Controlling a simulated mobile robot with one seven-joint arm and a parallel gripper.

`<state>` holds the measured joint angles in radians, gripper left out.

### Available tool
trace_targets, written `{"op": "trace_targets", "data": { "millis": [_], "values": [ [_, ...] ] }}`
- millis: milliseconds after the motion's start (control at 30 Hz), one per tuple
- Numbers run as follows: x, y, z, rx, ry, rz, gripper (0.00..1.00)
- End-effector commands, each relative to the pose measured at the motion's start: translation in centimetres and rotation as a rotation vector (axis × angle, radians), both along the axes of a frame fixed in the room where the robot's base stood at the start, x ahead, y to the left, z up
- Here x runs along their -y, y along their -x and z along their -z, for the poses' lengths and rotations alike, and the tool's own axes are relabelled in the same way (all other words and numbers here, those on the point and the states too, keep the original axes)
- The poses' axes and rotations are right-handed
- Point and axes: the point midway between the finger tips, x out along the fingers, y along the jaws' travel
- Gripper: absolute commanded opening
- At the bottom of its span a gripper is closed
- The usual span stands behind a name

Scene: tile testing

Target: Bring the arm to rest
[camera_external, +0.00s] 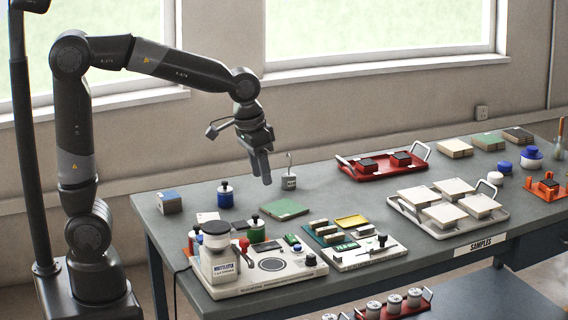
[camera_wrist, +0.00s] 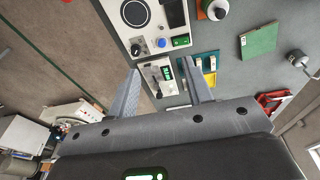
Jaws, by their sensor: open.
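My gripper (camera_external: 260,166) hangs from my raised arm above the left half of the grey table, pointing down. It also shows in the wrist view (camera_wrist: 166,86), with its two fingers apart and nothing between them. In the outside view it is in the air above and left of a green tile (camera_external: 284,209), close in the picture to a small grey weight (camera_external: 289,182) with a wire hook. The wrist view shows the green tile (camera_wrist: 259,41) at the upper right, beyond the fingertips.
The grey table (camera_external: 350,185) holds a white testing device (camera_external: 262,272), a blue-lidded jar (camera_external: 225,194), a red tray (camera_external: 376,176) and a pale tray (camera_external: 446,231) of light tiles. A window wall stands behind. The air around my arm is clear.

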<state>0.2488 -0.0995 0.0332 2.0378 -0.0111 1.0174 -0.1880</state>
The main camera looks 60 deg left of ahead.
Motion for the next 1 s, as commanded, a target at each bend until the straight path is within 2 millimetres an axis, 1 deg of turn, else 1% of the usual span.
{"op": "trace_targets", "data": {
  "millis": [33,100,267,400,600,700,800,1000],
  "values": [
    [-1.1,1.3,-0.7,0.025,0.004,-0.006,0.46],
    [-2.2,3.0,-1.3,0.055,0.006,-0.009,0.46],
    [-4.6,6.9,-2.2,0.125,0.004,-0.014,0.46],
    [-6.4,10.4,-2.3,0.185,-0.005,-0.021,0.46],
    [-8.3,14.7,-1.7,0.263,-0.024,-0.031,0.46],
    [-8.8,16.1,-1.3,0.290,-0.034,-0.033,0.46],
    [-9.1,16.9,-0.9,0.306,-0.040,-0.035,0.46],
    [-9.2,17.3,-0.7,0.313,-0.044,-0.034,0.46]
  ]
}}
